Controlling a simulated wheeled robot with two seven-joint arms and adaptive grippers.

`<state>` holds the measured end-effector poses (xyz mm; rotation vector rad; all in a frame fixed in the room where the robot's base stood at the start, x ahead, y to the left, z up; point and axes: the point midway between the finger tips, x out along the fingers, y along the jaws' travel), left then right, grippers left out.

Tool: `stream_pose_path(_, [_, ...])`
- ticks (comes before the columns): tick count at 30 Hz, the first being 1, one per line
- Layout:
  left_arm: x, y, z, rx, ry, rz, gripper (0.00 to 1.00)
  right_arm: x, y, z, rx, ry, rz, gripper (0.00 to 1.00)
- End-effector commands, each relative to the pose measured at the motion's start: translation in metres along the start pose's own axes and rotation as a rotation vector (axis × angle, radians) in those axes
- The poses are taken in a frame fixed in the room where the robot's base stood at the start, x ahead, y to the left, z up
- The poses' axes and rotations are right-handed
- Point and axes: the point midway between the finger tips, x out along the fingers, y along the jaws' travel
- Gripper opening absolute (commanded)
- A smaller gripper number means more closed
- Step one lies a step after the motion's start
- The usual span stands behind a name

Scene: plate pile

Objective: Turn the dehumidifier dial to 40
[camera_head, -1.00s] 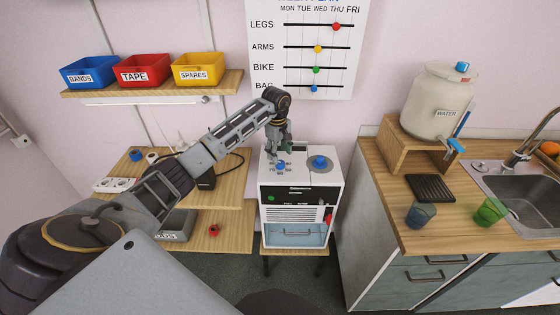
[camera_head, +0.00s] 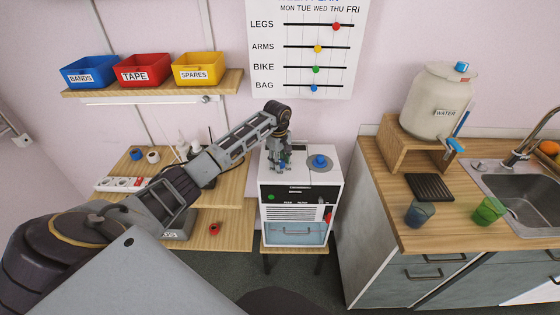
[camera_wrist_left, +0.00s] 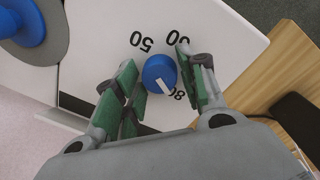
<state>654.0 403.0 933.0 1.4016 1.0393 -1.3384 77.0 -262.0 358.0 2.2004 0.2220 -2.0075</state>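The dehumidifier (camera_head: 290,205) is a white box with its controls on top. Its blue dial (camera_wrist_left: 159,70) has a white pointer line, which in the left wrist view slants down and right, toward the 80 mark. Marks 50, 60 and 80 are legible around it, upside down; another number to the left is partly covered by a finger. My left gripper (camera_wrist_left: 157,70) is over the dial with its green-padded fingers apart, one on each side of the knob. I cannot tell whether the pads touch it. In the head view the gripper (camera_head: 279,166) hides most of the dial. My right gripper is out of view.
A second blue knob (camera_head: 320,161) on a grey disc is beside the dial on the same top. A wooden shelf with a power strip (camera_head: 122,184) is to the left; a counter with a water tank (camera_head: 437,105) and cups is to the right.

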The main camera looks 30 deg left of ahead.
Motion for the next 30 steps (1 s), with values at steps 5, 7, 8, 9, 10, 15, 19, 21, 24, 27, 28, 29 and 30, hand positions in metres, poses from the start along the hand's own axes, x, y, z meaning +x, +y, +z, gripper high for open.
stream_pose_path(5, [0.0,0.0,0.0,0.0,0.0,0.0,0.13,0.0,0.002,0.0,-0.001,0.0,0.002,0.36])
stream_pose_path(7, [0.0,0.0,0.0,0.0,0.0,0.0,0.1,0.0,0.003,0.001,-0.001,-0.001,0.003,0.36])
stream_pose_path(8, [0.0,0.0,0.0,0.0,0.0,0.0,0.1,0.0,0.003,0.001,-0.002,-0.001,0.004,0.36])
stream_pose_path(9, [0.0,0.0,0.0,-0.001,0.001,0.0,0.1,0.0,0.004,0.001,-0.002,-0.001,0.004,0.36])
stream_pose_path(10, [0.0,0.0,0.0,-0.002,0.001,0.0,0.1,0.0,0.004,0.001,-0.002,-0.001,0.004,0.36])
stream_pose_path(15, [0.0,0.0,-0.001,-0.017,0.003,0.0,0.1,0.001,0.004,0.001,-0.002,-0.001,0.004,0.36])
stream_pose_path(19, [0.0,0.0,-0.001,-0.043,0.005,0.001,0.1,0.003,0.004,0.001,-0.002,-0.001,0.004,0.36])
stream_pose_path(21, [0.0,0.0,-0.001,-0.063,0.006,0.0,0.1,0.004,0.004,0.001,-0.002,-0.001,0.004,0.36])
stream_pose_path(24, [0.0,0.0,-0.002,-0.1,0.009,0.0,0.1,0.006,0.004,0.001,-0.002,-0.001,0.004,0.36])
stream_pose_path(27, [0.0,0.0,-0.001,-0.145,0.012,0.0,0.1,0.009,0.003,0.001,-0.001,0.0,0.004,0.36])
stream_pose_path(28, [0.0,0.0,-0.001,-0.16,0.012,0.0,0.1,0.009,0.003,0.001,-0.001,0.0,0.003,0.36])
stream_pose_path(29, [0.0,0.0,-0.002,-0.176,0.014,0.0,0.1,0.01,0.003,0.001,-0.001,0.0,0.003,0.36])
stream_pose_path(30, [0.0,0.0,-0.002,-0.198,0.016,0.001,0.1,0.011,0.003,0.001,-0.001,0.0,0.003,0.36])
